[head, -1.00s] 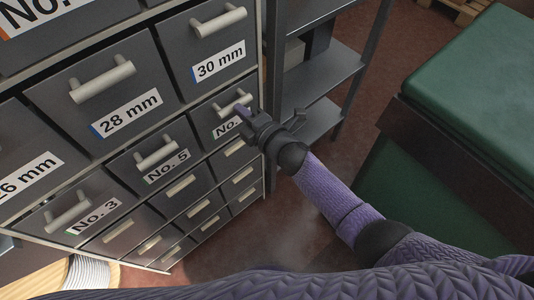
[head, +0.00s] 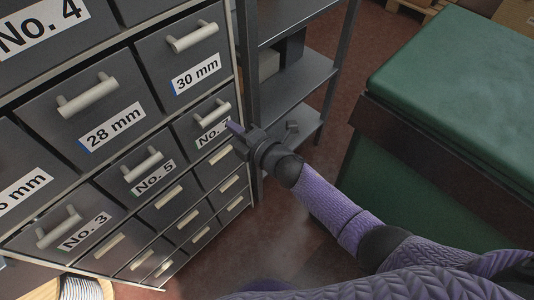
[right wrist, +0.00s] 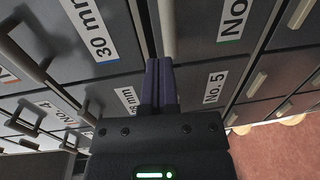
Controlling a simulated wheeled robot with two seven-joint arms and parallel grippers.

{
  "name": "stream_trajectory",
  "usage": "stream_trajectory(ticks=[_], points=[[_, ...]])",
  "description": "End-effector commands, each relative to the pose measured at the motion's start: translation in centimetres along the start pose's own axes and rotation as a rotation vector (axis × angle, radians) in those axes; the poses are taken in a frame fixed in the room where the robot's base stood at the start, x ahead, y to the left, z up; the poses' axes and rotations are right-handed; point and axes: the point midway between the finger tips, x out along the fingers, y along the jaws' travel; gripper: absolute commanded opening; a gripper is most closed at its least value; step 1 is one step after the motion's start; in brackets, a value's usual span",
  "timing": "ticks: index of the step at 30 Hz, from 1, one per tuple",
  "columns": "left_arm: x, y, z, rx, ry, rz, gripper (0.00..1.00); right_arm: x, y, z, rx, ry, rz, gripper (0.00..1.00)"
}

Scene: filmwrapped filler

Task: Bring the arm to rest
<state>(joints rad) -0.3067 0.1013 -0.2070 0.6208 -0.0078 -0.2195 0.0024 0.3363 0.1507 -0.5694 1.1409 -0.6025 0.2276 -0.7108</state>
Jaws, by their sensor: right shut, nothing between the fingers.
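My right gripper (head: 235,128) is in front of the cabinet's drawer labelled "No. 7" or similar, its label partly hidden by the fingers. In the right wrist view the two purple fingers (right wrist: 158,82) lie together, shut with nothing between them. The fingertips are close to the drawer front; whether they touch it I cannot tell. My right arm reaches in from the lower right. My left gripper does not show.
The grey drawer cabinet (head: 141,96) with pale handles fills the left. A grey metal shelf (head: 296,82) stands beside it. A green-topped bench (head: 455,75) is at the right. Reddish floor (head: 290,225) shows between. A cable spool (head: 82,289) sits at lower left.

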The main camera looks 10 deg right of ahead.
Motion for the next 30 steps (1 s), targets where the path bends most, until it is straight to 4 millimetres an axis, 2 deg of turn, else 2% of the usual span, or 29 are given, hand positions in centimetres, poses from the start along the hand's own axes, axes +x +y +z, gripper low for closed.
stream_trajectory(ticks=[1, 6, 12, 15, 20, 22, 23, 25, 26, 27, 28, 29, 30], points=[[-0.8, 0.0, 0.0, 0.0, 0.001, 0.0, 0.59, -1.0, 0.4, 0.0, -0.001, -0.001, -0.002, 0.0], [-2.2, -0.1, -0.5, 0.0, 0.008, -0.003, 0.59, -4.6, 0.8, 0.0, -0.001, 0.0, -0.004, 0.0], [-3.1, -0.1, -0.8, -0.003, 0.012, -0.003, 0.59, -8.3, 0.9, -0.1, 0.0, 0.0, -0.004, 0.0], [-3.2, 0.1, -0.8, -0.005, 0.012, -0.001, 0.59, -9.2, 0.9, 0.0, 0.001, 0.0, -0.003, 0.0], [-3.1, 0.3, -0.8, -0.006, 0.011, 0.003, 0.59, -9.5, 0.4, 0.1, 0.016, -0.008, -0.013, 0.0], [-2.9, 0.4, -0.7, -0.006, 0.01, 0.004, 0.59, -10.1, -2.0, 0.7, 0.108, -0.059, -0.072, 0.0], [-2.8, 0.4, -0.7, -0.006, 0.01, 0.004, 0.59, -10.8, -3.9, 1.1, 0.179, -0.1, -0.115, 0.0], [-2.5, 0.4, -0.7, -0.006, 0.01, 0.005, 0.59, -13.3, -9.7, 1.9, 0.404, -0.238, -0.249, 0.0], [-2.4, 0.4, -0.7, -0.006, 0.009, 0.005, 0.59, -14.9, -12.6, 1.9, 0.515, -0.313, -0.313, 0.0], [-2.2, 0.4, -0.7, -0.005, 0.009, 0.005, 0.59, -17.4, -16.3, 1.7, 0.662, -0.419, -0.396, 0.0], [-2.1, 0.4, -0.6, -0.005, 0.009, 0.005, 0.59, -19.4, -18.8, 1.3, 0.766, -0.5, -0.453, 0.0], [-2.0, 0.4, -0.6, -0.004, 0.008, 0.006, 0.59, -21.6, -21.2, 0.7, 0.866, -0.583, -0.508, 0.0], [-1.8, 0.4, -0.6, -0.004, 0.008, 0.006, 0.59, -24.5, -24.0, -0.4, 0.992, -0.697, -0.577, 0.0]])
